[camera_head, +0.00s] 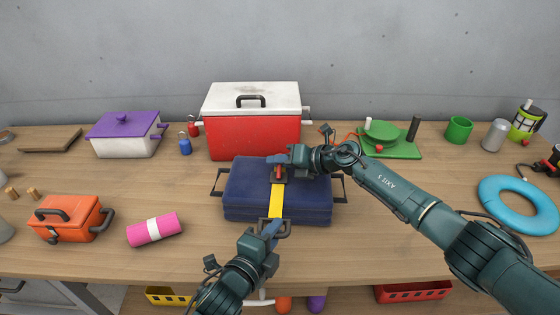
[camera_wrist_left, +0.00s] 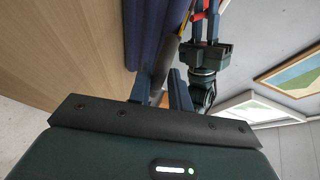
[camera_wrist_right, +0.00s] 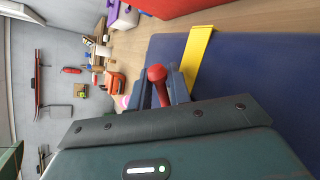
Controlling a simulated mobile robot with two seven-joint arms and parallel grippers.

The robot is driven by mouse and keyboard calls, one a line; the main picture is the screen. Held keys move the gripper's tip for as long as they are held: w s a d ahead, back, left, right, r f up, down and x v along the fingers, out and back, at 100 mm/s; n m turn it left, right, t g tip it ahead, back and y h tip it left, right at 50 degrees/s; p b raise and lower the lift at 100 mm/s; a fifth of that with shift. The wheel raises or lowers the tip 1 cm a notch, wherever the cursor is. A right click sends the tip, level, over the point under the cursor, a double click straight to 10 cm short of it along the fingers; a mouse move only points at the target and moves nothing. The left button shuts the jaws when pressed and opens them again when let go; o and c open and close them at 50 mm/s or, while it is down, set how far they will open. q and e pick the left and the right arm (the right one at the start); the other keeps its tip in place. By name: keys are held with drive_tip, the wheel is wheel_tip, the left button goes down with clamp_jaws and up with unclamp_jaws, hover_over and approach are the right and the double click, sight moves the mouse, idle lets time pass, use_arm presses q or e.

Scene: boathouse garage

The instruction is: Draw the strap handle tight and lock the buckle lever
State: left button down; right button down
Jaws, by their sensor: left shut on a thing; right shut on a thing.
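A blue case (camera_head: 245,190) with dark side handles lies on the bench, with a yellow strap (camera_head: 276,200) running over its middle toward the front. My left gripper (camera_head: 270,232) is at the case's front edge, shut on the dark strap handle (camera_head: 285,231) at the strap's front end. My right gripper (camera_head: 279,167) is over the top of the case, shut on the red buckle lever (camera_head: 278,174). The lever's red knob (camera_wrist_right: 157,74) shows between its fingers in the right wrist view. The buckle body is mostly hidden by my right gripper.
A red cooler (camera_head: 252,132) with a white lid stands close behind the case. A pink roll (camera_head: 154,229) and an orange toolbox (camera_head: 70,220) lie to the left. A green board (camera_head: 400,151) with dishes is at the back right.

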drive_tip(key=c, duration=1.4)
unclamp_jaws()
drive_tip(key=shift+s+a+f, duration=0.1)
drive_tip(key=shift+o, duration=0.2)
drive_tip(key=shift+d, duration=0.2)
